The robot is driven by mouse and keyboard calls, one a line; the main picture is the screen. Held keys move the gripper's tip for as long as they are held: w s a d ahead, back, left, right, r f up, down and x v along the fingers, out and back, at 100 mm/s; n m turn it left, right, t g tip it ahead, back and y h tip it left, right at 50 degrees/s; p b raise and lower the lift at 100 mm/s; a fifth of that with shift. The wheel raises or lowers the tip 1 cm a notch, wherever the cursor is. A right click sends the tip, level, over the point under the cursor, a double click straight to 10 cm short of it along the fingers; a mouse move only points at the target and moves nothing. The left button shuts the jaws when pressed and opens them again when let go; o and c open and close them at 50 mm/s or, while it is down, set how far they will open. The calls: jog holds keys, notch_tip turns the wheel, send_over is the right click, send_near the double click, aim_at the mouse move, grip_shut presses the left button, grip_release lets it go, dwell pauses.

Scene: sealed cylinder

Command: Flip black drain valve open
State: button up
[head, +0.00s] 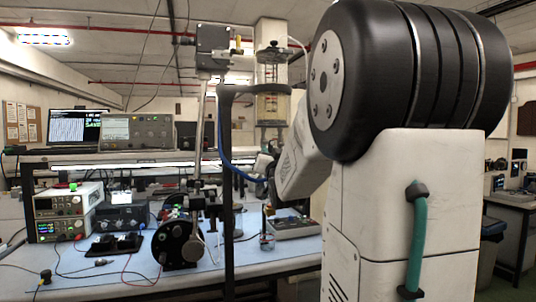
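A clear upright cylinder (272,103) with yellowish markings hangs on the pale column, behind the dark stand frame (227,180). A blue tube (234,171) runs down from the frame's left side and curves right toward the end of my arm. I cannot pick out the black drain valve for certain; the area below the cylinder is small and partly covered by my arm. My gripper (265,167) seems to be at the far end of my white arm, near the tube's lower end. Its fingers are too small and hidden to read, and I cannot tell whether it touches anything.
The blue-topped bench (130,285) carries a power supply (66,210), a black round device (178,243), loose cables and a grey box (294,227). A laptop (75,127) and an oscilloscope (137,132) stand on the shelf. My own arm blocks much of the right side.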

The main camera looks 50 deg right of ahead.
grip_shut()
jog(key=shift+s+d+n+t+y, duration=0.15)
jog(key=shift+n+t+y, duration=0.3)
jog(key=shift+n, duration=0.65)
jog(key=shift+s+d+n+t+y, duration=0.15)
jog(key=shift+n+t+y, duration=0.25)
jog(key=shift+n, duration=0.7)
jog(key=shift+w, duration=0.1)
jog(key=o, duration=0.6)
grip_release()
jog(key=v, duration=0.8)
